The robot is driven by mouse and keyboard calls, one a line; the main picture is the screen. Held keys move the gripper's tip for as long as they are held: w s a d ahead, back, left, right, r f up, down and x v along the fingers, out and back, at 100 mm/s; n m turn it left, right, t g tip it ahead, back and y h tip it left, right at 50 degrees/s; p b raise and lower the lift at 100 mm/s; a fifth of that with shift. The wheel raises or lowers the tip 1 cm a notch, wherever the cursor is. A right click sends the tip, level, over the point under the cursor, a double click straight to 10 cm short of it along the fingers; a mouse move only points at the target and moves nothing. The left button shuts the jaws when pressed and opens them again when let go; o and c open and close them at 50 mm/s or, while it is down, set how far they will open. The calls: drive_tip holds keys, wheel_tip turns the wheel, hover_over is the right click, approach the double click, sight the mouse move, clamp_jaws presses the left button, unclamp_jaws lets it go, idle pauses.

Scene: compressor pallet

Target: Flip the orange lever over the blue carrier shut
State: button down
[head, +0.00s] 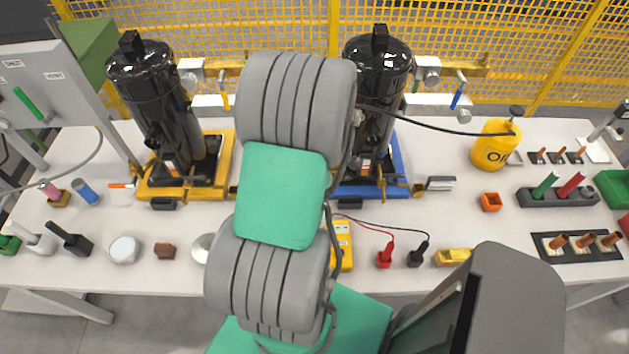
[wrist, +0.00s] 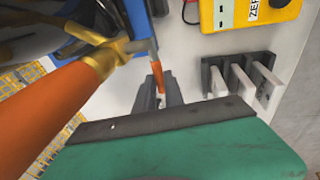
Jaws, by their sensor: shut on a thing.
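The blue carrier (head: 390,178) stands on the table under the right black compressor (head: 378,75); its edge also shows at the top of the wrist view (wrist: 140,28). In the wrist view, a small orange lever (wrist: 157,77) points down from a brass fitting (wrist: 112,50) beside the blue edge. My gripper (wrist: 160,92) has its dark fingers around the lever's end, shut on it. In the head view my arm hides the gripper and this lever.
A thick orange cylinder (wrist: 50,115) crosses the wrist view's left side, close to the camera. A dark rack with white tabs (wrist: 240,78) and a yellow meter (wrist: 250,12) lie nearby. The left compressor stands on a yellow carrier (head: 225,165).

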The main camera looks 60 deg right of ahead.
idle(0.3)
drive_tip(key=c, duration=1.4)
unclamp_jaws()
drive_tip(key=shift+c, duration=0.2)
drive_tip(key=d+v, duration=0.1)
drive_tip(key=v, duration=0.6)
drive_tip(key=shift+a+r+b, duration=0.45)
drive_tip(key=shift+a, duration=0.1)
